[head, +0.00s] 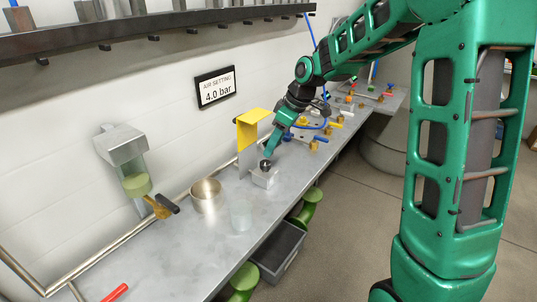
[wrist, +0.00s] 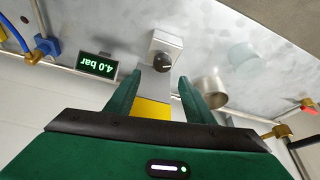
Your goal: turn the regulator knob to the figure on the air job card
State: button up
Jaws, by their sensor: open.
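The air job card (head: 216,87) hangs on the wall in a black frame and reads "AIR SETTING 4.0 bar". A dark round knob (wrist: 163,61) sits on a pale metal block (wrist: 165,42) in the wrist view. The knob (head: 266,164) and block also show on the bench in the head view. A small black readout (wrist: 97,65) left of the block shows green figures, upside down, reading 4.0 bar. My gripper (wrist: 158,80) is open and empty; the knob lies just beyond its fingertips, apart from them. In the head view my gripper (head: 270,153) is close by the knob.
A grey upright plate with a yellow top (head: 253,117) stands close behind the block. A metal cup (head: 206,195) and a clear glass (head: 241,215) stand to the left. Valves and a blue hose lie farther along the bench. A shelf (head: 150,25) runs above.

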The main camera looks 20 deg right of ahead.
jog(key=shift+v, duration=1.55)
jog(key=s+d+r+m+g+h, duration=0.1)
jog(key=s+d+m, duration=0.35)
jog(key=s, duration=0.35)
jog(key=s+d+m+h, duration=0.1)
jog(key=s+d+m, duration=0.2)
jog(key=s+d, duration=0.45)
jog(key=s+d+f+m+g+h, duration=0.1)
jog(key=s+m, duration=0.7)
jog(key=s, duration=1.4)
jog(key=shift+d+f+g, duration=0.6)
jog(key=shift+d+f, duration=0.25)
jog(key=shift+f, duration=0.15)
jog(key=shift+w+f, duration=0.25)
jog(key=shift+w, duration=0.3)
